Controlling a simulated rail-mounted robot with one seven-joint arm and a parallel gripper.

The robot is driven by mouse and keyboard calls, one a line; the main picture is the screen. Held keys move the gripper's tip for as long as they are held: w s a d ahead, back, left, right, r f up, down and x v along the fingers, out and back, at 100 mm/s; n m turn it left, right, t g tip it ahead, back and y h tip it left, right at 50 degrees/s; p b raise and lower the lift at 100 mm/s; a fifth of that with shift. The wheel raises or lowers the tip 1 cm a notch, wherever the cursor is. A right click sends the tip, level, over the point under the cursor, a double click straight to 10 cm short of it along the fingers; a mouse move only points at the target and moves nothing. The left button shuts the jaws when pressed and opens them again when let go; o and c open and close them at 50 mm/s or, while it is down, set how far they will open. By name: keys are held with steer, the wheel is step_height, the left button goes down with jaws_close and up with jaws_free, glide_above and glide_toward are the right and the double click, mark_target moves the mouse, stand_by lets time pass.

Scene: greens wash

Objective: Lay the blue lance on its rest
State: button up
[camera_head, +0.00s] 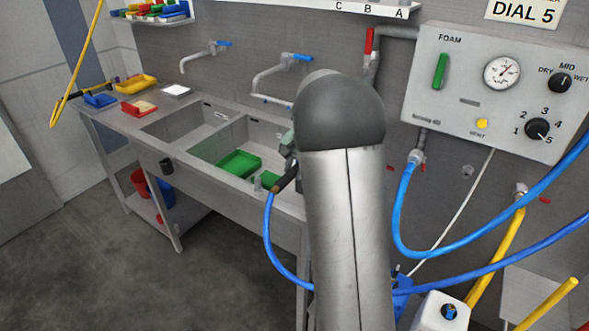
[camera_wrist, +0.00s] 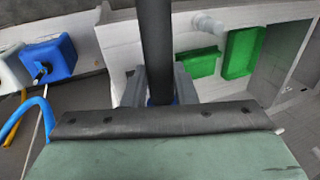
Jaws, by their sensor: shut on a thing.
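My gripper (camera_wrist: 159,88) is shut on the blue lance, which shows as a dark tube (camera_wrist: 154,45) between the two grey fingers in the wrist view. A bit of blue shows between the fingers. In the head view my gripper (camera_head: 290,160) is mostly hidden behind my arm. The lance's dark, brown-tipped end (camera_head: 284,181) sticks out beside it over the sink's front edge, with a blue hose (camera_head: 268,235) hanging from it. A short pale peg (camera_head: 258,185) stands on the sink's front edge, also in the wrist view (camera_wrist: 208,23); I cannot tell if it is the rest.
Green trays (camera_head: 240,163) lie in the sink (camera_head: 205,148). A control panel (camera_head: 490,90) is on the wall at right, with blue and yellow hoses (camera_head: 497,250) below. White (camera_head: 443,312) and blue (camera_head: 402,288) containers stand at lower right. The floor (camera_head: 150,270) at left is clear.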

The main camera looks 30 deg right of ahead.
steer(key=shift+f+b, duration=2.95)
steer(key=shift+f, duration=1.2)
steer(key=o, duration=0.7)
steer(key=b+v, duration=0.1)
steer(key=v, duration=1.6)
steer(key=shift+s+d+r, duration=0.1)
steer(key=shift+s+r, duration=0.05)
steer(key=shift+r, duration=0.05)
